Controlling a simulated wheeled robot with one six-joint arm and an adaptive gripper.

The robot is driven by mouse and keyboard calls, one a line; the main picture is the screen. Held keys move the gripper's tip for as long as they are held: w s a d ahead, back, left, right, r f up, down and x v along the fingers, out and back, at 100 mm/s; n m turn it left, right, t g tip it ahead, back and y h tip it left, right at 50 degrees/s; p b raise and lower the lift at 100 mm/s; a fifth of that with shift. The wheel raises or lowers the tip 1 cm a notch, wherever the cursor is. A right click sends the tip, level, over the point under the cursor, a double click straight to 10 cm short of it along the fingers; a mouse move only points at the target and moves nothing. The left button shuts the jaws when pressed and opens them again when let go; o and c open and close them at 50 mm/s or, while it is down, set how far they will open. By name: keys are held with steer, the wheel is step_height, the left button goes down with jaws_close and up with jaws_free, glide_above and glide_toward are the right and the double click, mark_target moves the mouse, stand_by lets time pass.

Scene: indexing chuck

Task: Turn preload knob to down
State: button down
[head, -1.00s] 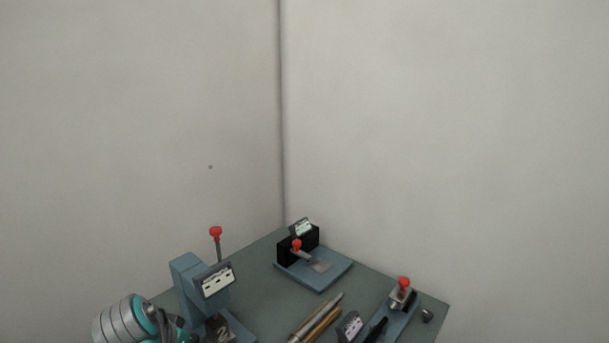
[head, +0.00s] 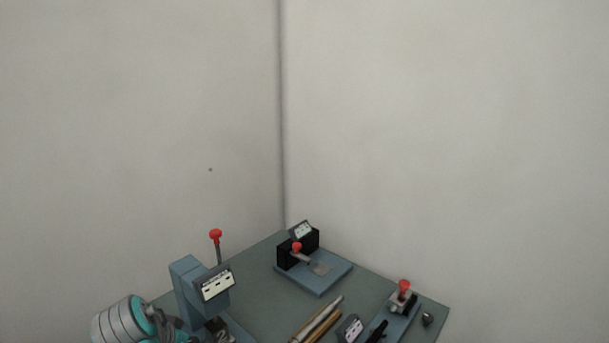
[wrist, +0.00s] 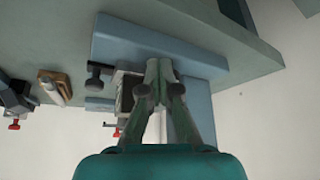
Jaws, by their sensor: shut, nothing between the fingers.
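My gripper (wrist: 163,72) is shut and empty in the wrist view, its fingertips close together in front of the blue fixture (wrist: 198,98). I cannot tell whether they touch it. A dark round knob (wrist: 95,84) on a short stem sticks out left of the fingertips, apart from them. In the head view the blue fixture (head: 186,285) stands at the left of the bench, with a red-topped lever (head: 216,236) and a label plate (head: 215,283). The label is too small to read, so I cannot tell which knob is the preload knob. My fingertips are hard to make out there.
The bench (head: 262,262) also holds a black-bodied device (head: 318,240) with a red knob (head: 296,247) at the back. A blue-based device with a red knob (head: 404,285) stands at the right. Rod-like tools (head: 320,322) lie between. Walls close off the back.

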steer(key=shift+w+a, duration=0.25)
steer(key=shift+a, duration=0.7)
steer(key=shift+s+a, duration=0.1)
stand_by(0.4)
steer(key=shift+s+a, duration=0.1)
steer(key=shift+s, duration=0.1)
step_height(320, 180, up, 6)
stand_by(0.6)
steer(key=shift+s, duration=0.1)
